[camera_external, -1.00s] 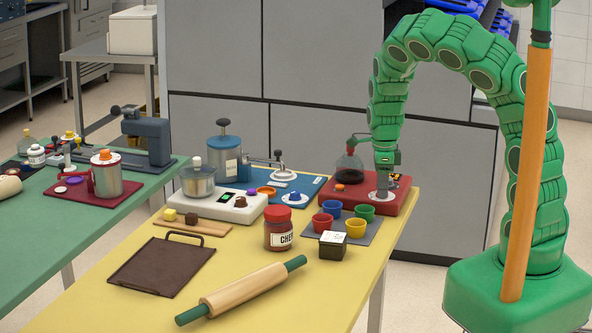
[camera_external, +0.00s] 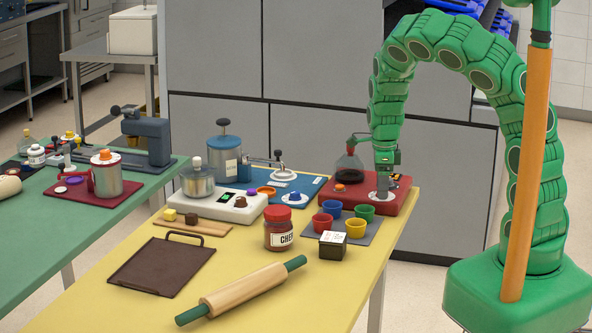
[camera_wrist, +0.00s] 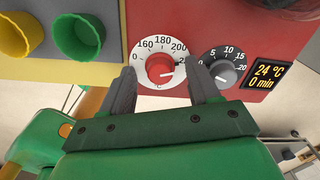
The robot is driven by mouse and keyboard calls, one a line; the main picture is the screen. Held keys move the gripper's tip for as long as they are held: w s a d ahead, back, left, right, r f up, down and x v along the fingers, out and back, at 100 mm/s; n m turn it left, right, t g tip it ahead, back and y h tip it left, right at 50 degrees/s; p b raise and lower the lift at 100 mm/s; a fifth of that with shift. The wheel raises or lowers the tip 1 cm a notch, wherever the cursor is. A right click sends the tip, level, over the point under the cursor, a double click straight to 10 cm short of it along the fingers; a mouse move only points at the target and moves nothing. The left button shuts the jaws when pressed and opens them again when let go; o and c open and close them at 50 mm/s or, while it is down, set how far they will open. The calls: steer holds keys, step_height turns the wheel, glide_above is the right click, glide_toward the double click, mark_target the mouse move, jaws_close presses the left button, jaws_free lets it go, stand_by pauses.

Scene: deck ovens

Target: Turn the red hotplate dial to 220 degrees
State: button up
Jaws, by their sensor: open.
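The red hotplate (camera_external: 398,207) stands at the far right end of the yellow table. In the wrist view the red dial (camera_wrist: 160,68) sits on a white round scale on the hotplate's red face (camera_wrist: 190,18). Numbers 160, 180 and 200 can be read; the part right of 200 is partly covered by a finger. A light pointer mark seems to aim right, but its exact reading is unclear. My gripper (camera_wrist: 163,76) is open, one finger on each side of the dial, with visible gaps.
A black dial (camera_wrist: 225,68) numbered up to 20 sits close to the right finger, beside a display (camera_wrist: 268,77) reading 24 °C and 0 min. A flask of dark liquid (camera_external: 349,166) is on the hotplate's left. Coloured cups (camera_external: 355,228) stand in front.

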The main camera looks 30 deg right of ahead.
step_height(320, 180, up, 6)
steer(key=shift+w+r, duration=0.1)
steer(key=shift+r, duration=0.75)
steer(key=shift+r, duration=0.1)
steer(key=s+d+r+n, duration=0.6)
steer(key=s+r+n, duration=0.3)
steer(key=s+n, duration=0.3)
steer(key=s+d+r+n+g, duration=0.1)
steer(key=s+d+n, duration=0.1)
steer(key=s+n, duration=0.4)
steer(key=s+d+r+n, duration=0.2)
steer(key=s+n, duration=0.3)
steer(key=s, duration=1)
steer(key=shift+s+d+n+g, duration=0.4)
steer(key=shift+d, duration=0.35)
